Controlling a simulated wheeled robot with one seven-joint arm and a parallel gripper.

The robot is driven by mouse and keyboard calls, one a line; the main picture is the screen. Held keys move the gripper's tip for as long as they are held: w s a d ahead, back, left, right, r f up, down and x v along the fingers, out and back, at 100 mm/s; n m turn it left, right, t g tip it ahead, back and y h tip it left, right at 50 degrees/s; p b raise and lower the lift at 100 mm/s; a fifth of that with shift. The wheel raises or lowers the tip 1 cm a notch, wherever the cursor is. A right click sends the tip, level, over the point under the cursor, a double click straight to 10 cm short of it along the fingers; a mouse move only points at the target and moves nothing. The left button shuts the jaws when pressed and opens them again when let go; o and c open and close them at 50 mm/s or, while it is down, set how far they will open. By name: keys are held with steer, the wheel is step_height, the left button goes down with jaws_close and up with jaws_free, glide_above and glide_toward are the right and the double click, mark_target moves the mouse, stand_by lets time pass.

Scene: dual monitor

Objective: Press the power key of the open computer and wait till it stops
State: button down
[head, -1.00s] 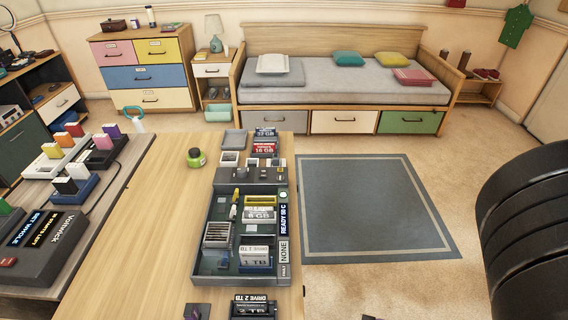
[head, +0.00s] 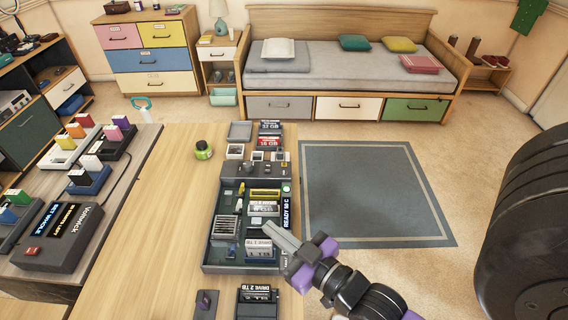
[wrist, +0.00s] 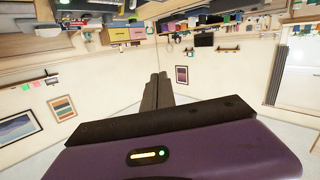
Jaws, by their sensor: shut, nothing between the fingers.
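The open computer (head: 209,255) is a dark, flat case on the wooden table, with boards, a 1 TB drive (head: 259,247) and memory sticks inside. Its right-hand edge carries a display (head: 286,212) reading "READY 50 C". A small round pale green spot (head: 286,188) sits at the top of that edge; I cannot tell for sure whether it is the power key. My gripper (head: 268,228) is shut and empty, its fingertips over the lower right part of the case. Contact cannot be told. In the wrist view the closed fingers (wrist: 157,92) point at the room's far side.
Loose parts lie behind the computer, with a green jar (head: 203,150) to their left. A 2 TB drive (head: 257,303) lies in front. A side desk (head: 130,165) on the left holds coloured cartridges and a dark console (head: 65,237). The table left of the computer is clear.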

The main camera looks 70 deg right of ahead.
steer(key=w+d+r+g+h+p, duration=0.2)
steer(key=w+d+h+p, duration=0.3)
steer(key=d, duration=0.9)
steer(key=n+g+y+p, duration=0.4)
steer(key=n+g+y, duration=0.1)
steer(key=n+y, duration=0.2)
glide_above(286, 174)
step_height(286, 174, down, 5)
steer(key=shift+r, duration=0.1)
step_height(286, 174, down, 9)
steer(key=b, duration=0.6)
steer(key=shift+r, duration=0.1)
